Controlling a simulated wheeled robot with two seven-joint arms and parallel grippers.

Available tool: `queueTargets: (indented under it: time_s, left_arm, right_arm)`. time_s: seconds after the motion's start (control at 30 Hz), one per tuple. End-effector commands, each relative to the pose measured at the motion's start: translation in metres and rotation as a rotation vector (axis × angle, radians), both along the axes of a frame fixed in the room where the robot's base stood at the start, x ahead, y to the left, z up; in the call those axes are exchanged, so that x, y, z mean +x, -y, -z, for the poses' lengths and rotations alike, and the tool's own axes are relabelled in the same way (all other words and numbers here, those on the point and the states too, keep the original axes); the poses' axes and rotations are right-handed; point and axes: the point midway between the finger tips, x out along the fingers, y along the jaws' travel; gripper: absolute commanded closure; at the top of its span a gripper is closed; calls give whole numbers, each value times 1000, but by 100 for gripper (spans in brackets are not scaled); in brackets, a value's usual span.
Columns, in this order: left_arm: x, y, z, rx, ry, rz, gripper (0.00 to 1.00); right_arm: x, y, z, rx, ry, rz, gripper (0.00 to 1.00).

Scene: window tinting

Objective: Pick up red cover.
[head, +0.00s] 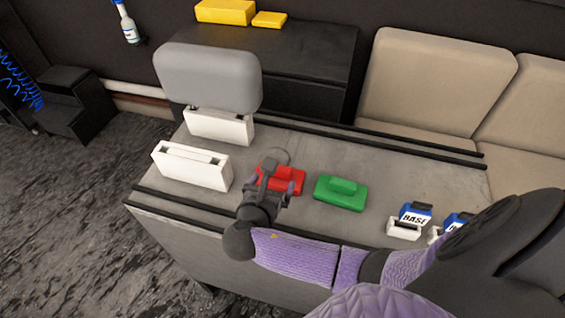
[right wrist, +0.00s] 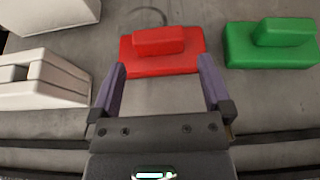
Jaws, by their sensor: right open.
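The red cover (head: 292,178) is a flat block with a raised grip on top, lying on the grey table. In the right wrist view the red cover (right wrist: 161,62) lies ahead of my right gripper. My right gripper (head: 277,185) is open, with its purple fingers (right wrist: 163,85) apart and nothing between them. In the head view it overlaps the left and near part of the red cover. I cannot tell whether the fingertips touch it. My left gripper is not in view.
A green cover (head: 341,192) lies to the right of the red one. White boxes (head: 191,168) stand to the left, one with a grey pad (head: 207,78) above it. Dark rails (head: 170,203) run along the table edges.

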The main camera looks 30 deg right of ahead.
Motion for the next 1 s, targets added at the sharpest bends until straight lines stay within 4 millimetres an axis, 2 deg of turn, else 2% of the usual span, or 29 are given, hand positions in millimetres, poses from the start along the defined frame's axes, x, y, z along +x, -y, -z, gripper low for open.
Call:
queueTargets:
  time_s: [0.2, 0.4, 0.67, 1.0]
  left_arm:
    - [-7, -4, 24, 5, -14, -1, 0]
    - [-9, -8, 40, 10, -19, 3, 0]
    - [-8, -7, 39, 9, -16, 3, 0]
    - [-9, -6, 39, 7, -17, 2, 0]
  right_arm:
    - [29, 33, 23, -2, 0, 3, 0]
    - [53, 58, 35, 1, -1, 1, 0]
    - [56, 62, 33, 1, 0, 0, 0]
    - [56, 61, 33, 2, -1, 0, 72]
